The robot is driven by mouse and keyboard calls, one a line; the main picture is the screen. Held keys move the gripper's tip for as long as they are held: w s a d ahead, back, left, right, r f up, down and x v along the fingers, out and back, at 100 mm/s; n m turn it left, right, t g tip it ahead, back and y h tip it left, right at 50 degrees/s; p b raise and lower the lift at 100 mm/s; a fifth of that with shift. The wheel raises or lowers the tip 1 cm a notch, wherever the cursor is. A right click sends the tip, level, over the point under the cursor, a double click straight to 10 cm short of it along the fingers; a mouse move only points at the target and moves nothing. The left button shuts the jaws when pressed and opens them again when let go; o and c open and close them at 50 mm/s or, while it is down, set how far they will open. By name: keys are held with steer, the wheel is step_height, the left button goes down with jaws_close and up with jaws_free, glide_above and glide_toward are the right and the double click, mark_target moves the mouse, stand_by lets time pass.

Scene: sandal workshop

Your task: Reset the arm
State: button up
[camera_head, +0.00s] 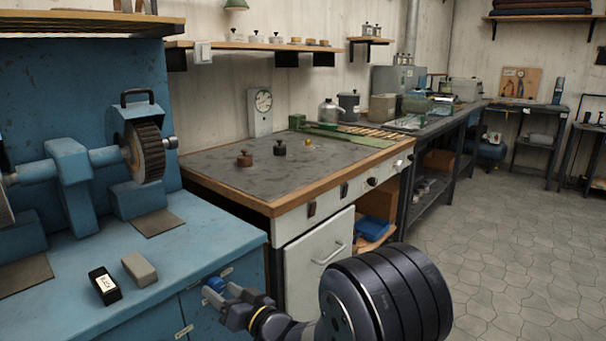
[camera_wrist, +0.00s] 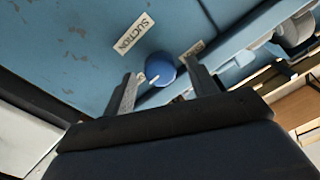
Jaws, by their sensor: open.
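My gripper (camera_head: 226,298) is in front of the blue bench's front face, low in the middle of the head view. In the wrist view my gripper (camera_wrist: 160,84) has one finger on each side of a round blue knob (camera_wrist: 161,68) with a white pointer mark. The knob is on the blue panel, beside a label reading SUCTION (camera_wrist: 134,34). A blue round part, likely the same knob (camera_head: 215,284), shows at the fingertips in the head view. I cannot tell whether the fingers touch it.
The blue bench (camera_head: 190,238) carries a grinding wheel (camera_head: 146,150), a black block (camera_head: 104,286) and a tan block (camera_head: 139,269). A wood-edged worktable (camera_head: 215,178) with small weights stands behind, above a white cabinet door (camera_head: 318,262). Open tiled floor (camera_head: 510,240) lies to the right.

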steer(key=n+b, duration=0.1)
steer(key=n, duration=0.6)
steer(key=shift+b, duration=0.35)
steer(key=shift+s+d, duration=0.4)
steer(key=shift+d, duration=0.15)
steer(key=shift+d, duration=0.1)
